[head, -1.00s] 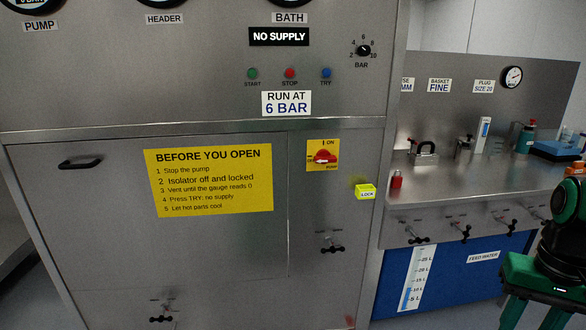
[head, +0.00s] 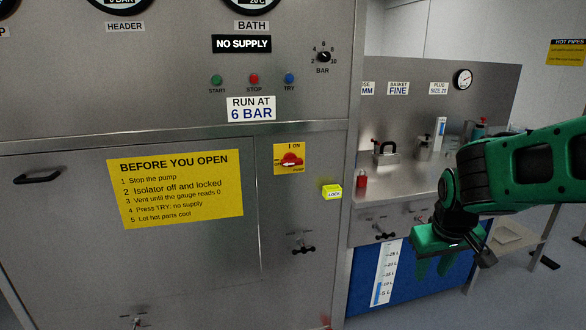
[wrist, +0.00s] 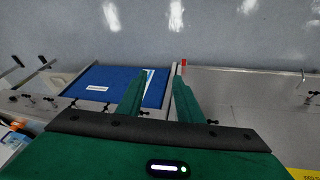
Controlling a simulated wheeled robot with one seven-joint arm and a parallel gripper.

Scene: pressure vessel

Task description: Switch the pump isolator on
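The pump isolator (head: 290,159) is a yellow plate with a red rotary handle on the steel cabinet front in the head view. "I ON" is printed at its top and "PUMP" below. The handle's pale mark points left, away from ON. A small yellow-green "LOCK" block (head: 332,192) is on the cabinet to the lower right of the isolator. My gripper (head: 433,271) hangs to the right of the cabinet, well away from the isolator, fingers downward. In the wrist view my gripper (wrist: 161,82) has its green fingers apart with nothing between them. The isolator is not clear in the wrist view.
A "NO SUPPLY" sign (head: 241,44) and START, STOP and TRY buttons (head: 254,79) are above the isolator. A black valve handle (head: 303,249) sticks out below it.

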